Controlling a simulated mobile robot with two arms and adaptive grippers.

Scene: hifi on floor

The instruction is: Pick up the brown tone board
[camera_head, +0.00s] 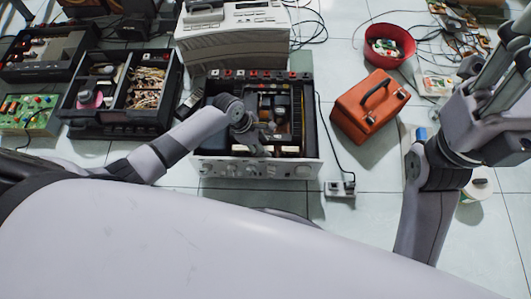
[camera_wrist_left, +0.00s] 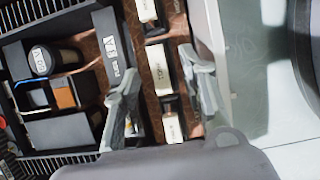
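The brown tone board (camera_wrist_left: 160,40) shows in the left wrist view as a brown strip carrying white labelled blocks. It lies inside the opened hifi unit (camera_head: 204,170), near its silver front panel, and is mostly hidden in the head view. My left gripper (camera_head: 256,147) reaches down into the unit. In the left wrist view my left gripper (camera_wrist_left: 162,88) is open, with one finger on each side of the strip. I cannot tell whether either finger touches it. My right gripper (camera_head: 497,75) is raised at the right edge, away from the unit; its opening is unclear.
A dark capacitor (camera_wrist_left: 42,62) and black blocks crowd the unit beside the strip. An orange toolbox (camera_head: 368,112) and a red bowl (camera_head: 402,48) stand to the right. Black parts trays (camera_head: 118,122) lie left. A power strip (camera_head: 340,190) with cable lies near the front corner.

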